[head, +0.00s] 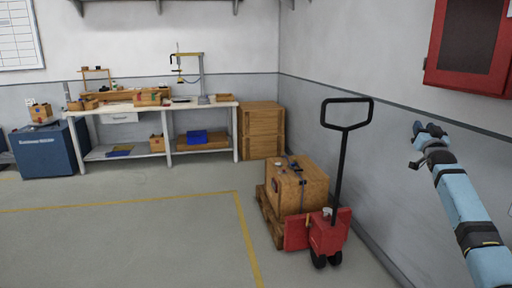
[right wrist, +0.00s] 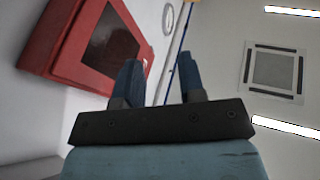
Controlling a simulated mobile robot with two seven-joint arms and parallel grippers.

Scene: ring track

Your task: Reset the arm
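My right arm reaches in from the right edge of the head view, light blue with dark joints. My right gripper (head: 424,145) is raised near the right wall, in front of it. In the right wrist view the two dark blue fingers (right wrist: 158,82) stand apart with nothing between them, so the gripper is open and empty. My left gripper is not in the head view.
A red wall cabinet (head: 468,45) hangs close above my right gripper; it also shows in the right wrist view (right wrist: 60,42). A red pallet jack (head: 328,234) carries a wooden crate (head: 298,185). A workbench (head: 150,108) stands at the back left. The middle floor is clear.

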